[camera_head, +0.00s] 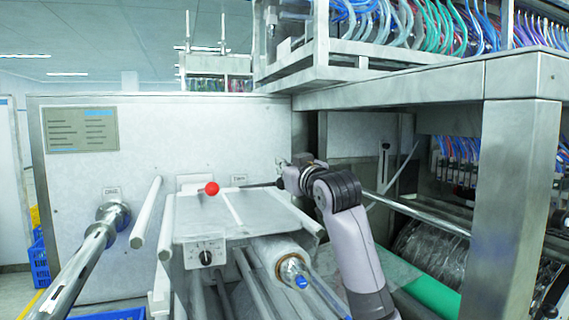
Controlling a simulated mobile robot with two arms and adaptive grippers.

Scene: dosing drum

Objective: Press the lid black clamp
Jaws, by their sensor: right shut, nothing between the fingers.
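My right arm rises from the bottom right, and my right gripper (262,185) reaches left over the far right edge of a grey metal lid-like plate (190,222). The gripper is small and dark here; its fingers are shut with nothing held. I cannot make out a black clamp for certain; the gripper and wrist cover that edge of the plate. A small black handle-like part (385,147) sits on a grey panel to the right, apart from the gripper. My left gripper is not in view.
A red ball knob (212,188) stands at the plate's far edge, left of the gripper. A black dial (206,257) is on the front box. Rollers (278,258) lie below. A steel post (513,205) and overhead frame bound the right side.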

